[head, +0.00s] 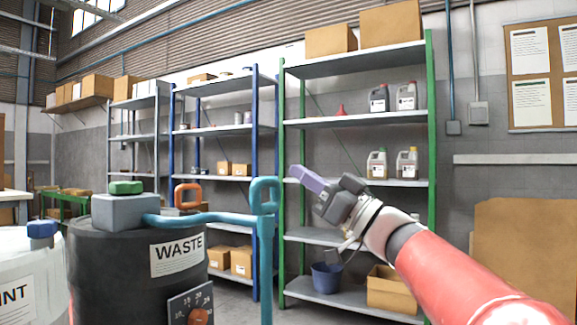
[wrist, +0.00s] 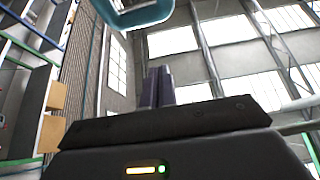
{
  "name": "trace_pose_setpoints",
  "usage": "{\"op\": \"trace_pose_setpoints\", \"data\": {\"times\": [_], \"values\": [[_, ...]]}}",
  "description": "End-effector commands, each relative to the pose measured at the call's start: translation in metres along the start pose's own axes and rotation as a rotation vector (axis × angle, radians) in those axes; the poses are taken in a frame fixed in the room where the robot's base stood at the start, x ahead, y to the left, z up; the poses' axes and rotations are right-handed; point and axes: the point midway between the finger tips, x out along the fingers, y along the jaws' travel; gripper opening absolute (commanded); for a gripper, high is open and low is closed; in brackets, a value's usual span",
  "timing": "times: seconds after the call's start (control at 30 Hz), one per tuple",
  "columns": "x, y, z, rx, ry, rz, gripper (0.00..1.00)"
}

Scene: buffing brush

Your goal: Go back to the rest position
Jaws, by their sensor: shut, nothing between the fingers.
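My gripper (head: 303,177) is raised in the air in the head view, at the end of my red arm, pointing up and to the left. Its purple fingers are together and empty; they also show closed in the wrist view (wrist: 157,86). A teal pipe with a loop-shaped top (head: 265,195) stands just left of the gripper in the head view. Part of a teal loop (wrist: 140,14) shows at the top of the wrist view, beyond the fingertips. No buffing brush can be clearly made out.
A black WASTE drum (head: 120,265) at left carries a grey block (head: 125,212) with a green top piece (head: 126,187). An orange handle (head: 188,194) and a dial panel (head: 190,306) are near it. A green-posted shelf (head: 355,121) stands behind my arm. A cardboard sheet (head: 525,245) is at right.

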Motion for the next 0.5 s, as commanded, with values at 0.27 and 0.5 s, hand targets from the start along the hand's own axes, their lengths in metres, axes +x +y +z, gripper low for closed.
{"op": "trace_pose_setpoints", "data": {"times": [0.27, 0.5], "values": [[-0.034, 0.000, 0.000, 0.000, 0.000, 0.001, 0.00], [-0.036, 0.004, -0.007, -0.027, 0.014, 0.075, 0.00]]}}
